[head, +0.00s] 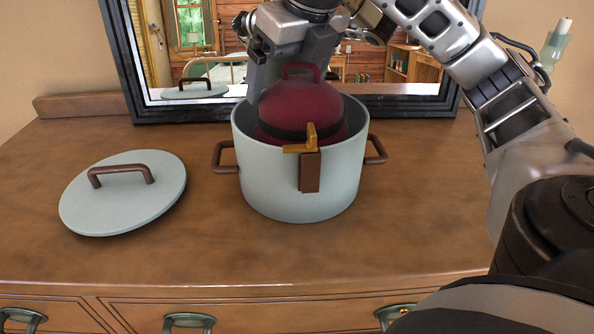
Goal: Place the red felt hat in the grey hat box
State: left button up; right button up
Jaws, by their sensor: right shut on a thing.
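The red felt hat (300,105) has a rounded crown, a dark band and a loop on top. My right gripper (292,72) is shut on the hat near its top loop, partly behind the crown. The hat is inside the mouth of the grey hat box (270,180), its crown rising above the rim. The lower part of the hat is hidden by the box wall, so I cannot tell whether it touches the bottom. The box stands upright with brown side handles and a front clasp (309,165). My left gripper is not in view.
The grey lid (125,205) with a brown handle lies flat on the wooden dresser top (420,220), left of the box. A dark-framed mirror (400,108) stands close behind the box. The dresser top is clear right of the box.

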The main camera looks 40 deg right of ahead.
aim_at(308, 83)
notch_tip(308, 83, down, 10)
jog(key=shift+r+b, duration=0.15)
jog(key=shift+b, duration=0.25)
jog(key=o, duration=0.6)
jog(key=shift+o, duration=0.4)
jog(key=shift+r, duration=0.2)
jog(key=p+v, duration=0.1)
jog(key=v, duration=1)
jog(key=shift+s+r, duration=0.3)
